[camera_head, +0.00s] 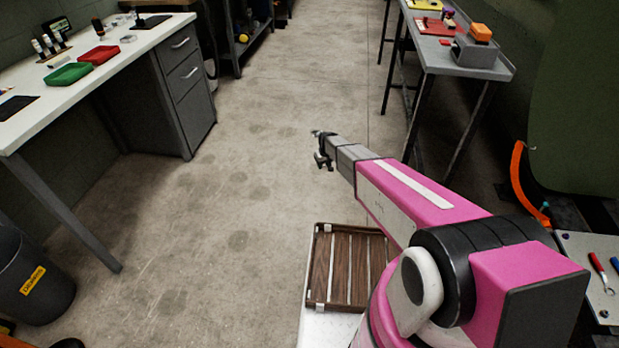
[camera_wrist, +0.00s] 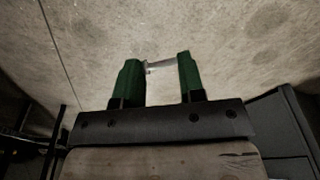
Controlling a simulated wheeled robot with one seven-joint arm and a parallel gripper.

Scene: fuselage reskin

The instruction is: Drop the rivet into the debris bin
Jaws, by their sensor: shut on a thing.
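My gripper (camera_head: 322,150) is held out over the open floor near the middle of the head view. In the wrist view, its two green fingers (camera_wrist: 158,72) are shut on a small silvery rivet (camera_wrist: 160,66), which spans the gap between the fingertips. The rivet is too small to make out clearly in the head view. The debris bin (camera_head: 38,262) is a dark round bin with a yellow label, on the floor at the lower left edge of the head view. It is partly cut off, well away from my gripper, and its inside is hidden.
A white workbench (camera_head: 135,42) with green and red trays stands at the left; its leg is near the bin. A grey table (camera_head: 440,60) with coloured items stands at the upper right. A wooden slatted deck (camera_head: 340,268) lies below my arm. The floor between is clear.

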